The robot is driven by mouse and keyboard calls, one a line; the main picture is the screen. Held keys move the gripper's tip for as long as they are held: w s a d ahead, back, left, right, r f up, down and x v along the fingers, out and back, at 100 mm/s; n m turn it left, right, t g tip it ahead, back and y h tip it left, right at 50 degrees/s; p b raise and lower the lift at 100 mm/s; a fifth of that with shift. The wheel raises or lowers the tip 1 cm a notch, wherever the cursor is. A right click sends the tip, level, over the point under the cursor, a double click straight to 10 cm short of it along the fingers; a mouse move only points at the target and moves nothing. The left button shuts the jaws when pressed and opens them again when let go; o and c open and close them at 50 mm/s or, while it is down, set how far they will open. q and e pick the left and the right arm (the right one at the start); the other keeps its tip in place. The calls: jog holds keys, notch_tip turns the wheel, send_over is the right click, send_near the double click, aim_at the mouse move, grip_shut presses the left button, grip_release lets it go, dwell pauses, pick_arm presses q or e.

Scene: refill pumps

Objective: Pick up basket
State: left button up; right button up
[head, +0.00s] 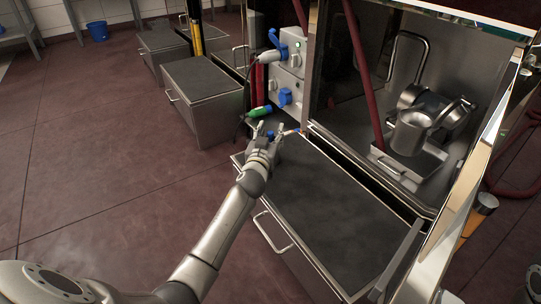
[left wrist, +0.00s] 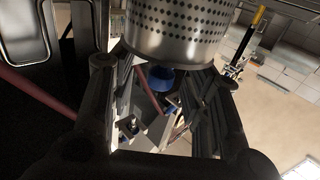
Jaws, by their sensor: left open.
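A shiny metal cylinder with rows of round holes, which looks like the basket (left wrist: 178,35), fills the top middle of the left wrist view. It lies beyond my fingers, its upper part cut off by the frame. My left gripper (head: 268,132) is open in the head view, over the near-left corner of the dark-topped drawer unit. Its fingers show on both sides in the left wrist view, with no object clearly held. In the head view a metal pot-like vessel (head: 410,132) sits inside the steel cabinet; I cannot tell whether it is the basket.
A grey panel (head: 287,75) with blue sockets and a green-blue plug (head: 259,111) stands just behind my left gripper. A red hose (head: 362,70) hangs across the cabinet opening. A low dark-topped cabinet (head: 203,85) stands behind.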

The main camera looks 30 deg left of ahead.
pick_arm(q)
jog(key=c, duration=0.9)
jog(key=shift+r, duration=0.2)
